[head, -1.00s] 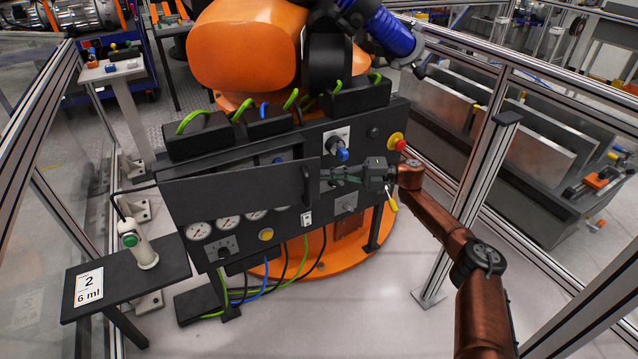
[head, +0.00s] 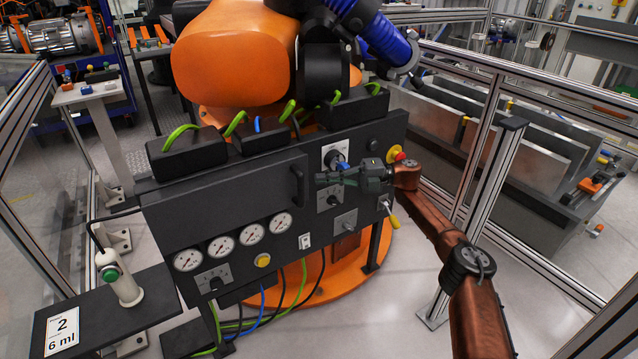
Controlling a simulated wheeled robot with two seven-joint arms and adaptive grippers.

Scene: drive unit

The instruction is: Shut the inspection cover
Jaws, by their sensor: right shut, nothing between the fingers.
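The inspection cover (head: 225,196) is a dark flat door on the upper left of the control panel. It lies flush, or nearly so, against the panel face; I cannot tell whether a thin gap is left. Its black upright handle (head: 297,185) is at its right end. My right gripper (head: 320,180) is shut and empty, pointing left just right of the cover's right edge. It looks apart from the handle and hides part of the panel behind it. My left gripper is out of view.
Below the cover are several gauges (head: 221,246) and a yellow button (head: 262,260). A blue-handled switch (head: 336,161), a red stop button (head: 397,155) and a yellow-handled key (head: 391,217) are near my gripper. A side shelf (head: 100,310) stands at left.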

